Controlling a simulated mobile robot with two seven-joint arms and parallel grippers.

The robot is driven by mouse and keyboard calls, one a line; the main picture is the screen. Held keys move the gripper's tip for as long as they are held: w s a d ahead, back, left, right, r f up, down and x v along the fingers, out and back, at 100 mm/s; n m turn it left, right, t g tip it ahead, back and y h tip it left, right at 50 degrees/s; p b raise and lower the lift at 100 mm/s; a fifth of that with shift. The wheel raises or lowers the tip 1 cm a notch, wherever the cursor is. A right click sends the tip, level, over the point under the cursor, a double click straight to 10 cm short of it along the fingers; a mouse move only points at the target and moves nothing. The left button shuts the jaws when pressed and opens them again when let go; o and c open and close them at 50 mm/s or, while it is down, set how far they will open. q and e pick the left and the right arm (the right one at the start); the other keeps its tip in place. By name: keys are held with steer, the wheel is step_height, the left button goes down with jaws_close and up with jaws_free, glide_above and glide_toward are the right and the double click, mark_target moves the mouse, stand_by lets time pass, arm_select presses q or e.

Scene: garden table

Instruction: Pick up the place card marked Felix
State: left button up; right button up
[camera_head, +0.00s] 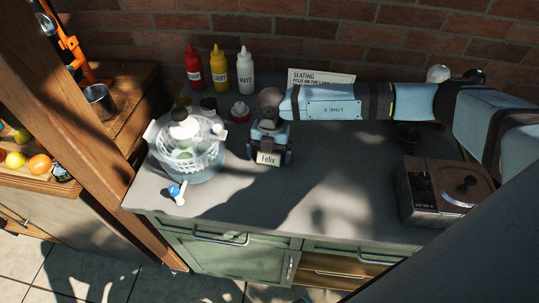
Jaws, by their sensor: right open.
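The place card marked Felix (268,158) is a small cream card on the grey counter, its lettering facing me. My right gripper (270,153) is at the card, its dark body just behind and above it. Its fingers are to either side of the card and open. I cannot tell whether they touch it. My left gripper is not in view.
A clear bowl with a white basket (188,152) stands left of the card, with a blue and white utensil (176,193) in front. Sauce bottles (218,70) and a seating sign (320,77) stand behind. A brown box-like device (445,191) is at right. The front middle counter is clear.

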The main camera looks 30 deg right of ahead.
steer(key=c, duration=0.9)
steer(key=shift+r, duration=0.1)
